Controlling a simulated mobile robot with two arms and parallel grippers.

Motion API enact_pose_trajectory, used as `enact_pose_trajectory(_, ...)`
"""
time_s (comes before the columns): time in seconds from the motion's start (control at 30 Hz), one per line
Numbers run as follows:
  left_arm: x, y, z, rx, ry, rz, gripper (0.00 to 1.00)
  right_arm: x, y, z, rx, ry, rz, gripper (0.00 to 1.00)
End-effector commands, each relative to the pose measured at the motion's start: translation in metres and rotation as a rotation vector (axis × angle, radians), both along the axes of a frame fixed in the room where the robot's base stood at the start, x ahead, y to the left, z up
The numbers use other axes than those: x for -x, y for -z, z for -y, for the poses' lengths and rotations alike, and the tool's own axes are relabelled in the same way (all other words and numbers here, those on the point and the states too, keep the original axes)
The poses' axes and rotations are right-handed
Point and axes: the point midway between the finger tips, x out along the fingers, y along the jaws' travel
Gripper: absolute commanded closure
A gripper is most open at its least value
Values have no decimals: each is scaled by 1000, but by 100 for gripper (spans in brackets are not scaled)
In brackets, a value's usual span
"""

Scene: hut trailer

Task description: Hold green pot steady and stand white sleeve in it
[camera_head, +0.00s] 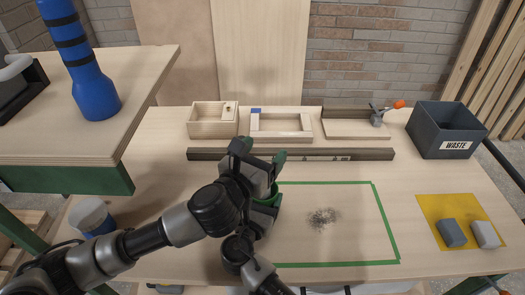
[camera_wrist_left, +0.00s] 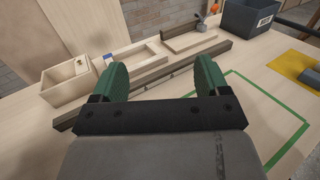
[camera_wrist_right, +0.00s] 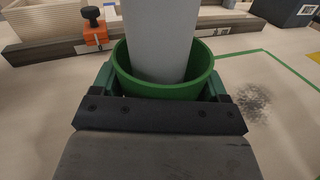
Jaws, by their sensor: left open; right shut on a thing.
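The green pot (camera_wrist_right: 190,88) stands between the fingers of my right gripper (camera_wrist_right: 160,85), which is shut on it. The white sleeve (camera_wrist_right: 158,38) stands in the pot, roughly upright; its lower end is hidden by the rim and its top is out of view. In the head view only a bit of the pot (camera_head: 271,198) shows, and my left arm hides the sleeve. My left gripper (camera_head: 260,150) is open and empty, raised above the bench near the pot. Its spread green fingers (camera_wrist_left: 160,82) show in the left wrist view with nothing between them.
Green tape (camera_head: 392,235) outlines an area with a dark smudge (camera_head: 322,218). A long dark rail (camera_head: 350,154) runs behind it, with wooden trays (camera_head: 212,130) beyond. A waste bin (camera_head: 430,130) and a yellow mat (camera_head: 440,205) with two blocks are at right. An orange clamp (camera_wrist_right: 96,35) sits on the rail.

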Motion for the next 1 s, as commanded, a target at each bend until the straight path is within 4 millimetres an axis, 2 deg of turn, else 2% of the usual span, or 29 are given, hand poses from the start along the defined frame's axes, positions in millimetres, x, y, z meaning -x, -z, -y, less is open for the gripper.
enact_pose_trajectory(0.37, 0, -3, 0, 0, 0, 0, 25, 0, 0, 0, 0, 0, -1, 48)
enact_pose_trajectory(0.83, -1, -56, 0, 1, 2, 4, 25, 0, 0, 0, 0, 0, -1, 48)
enact_pose_trajectory(1.0, 18, -52, -4, 5, 2, -4, 25, 0, 0, 0, 0, 0, -1, 49)
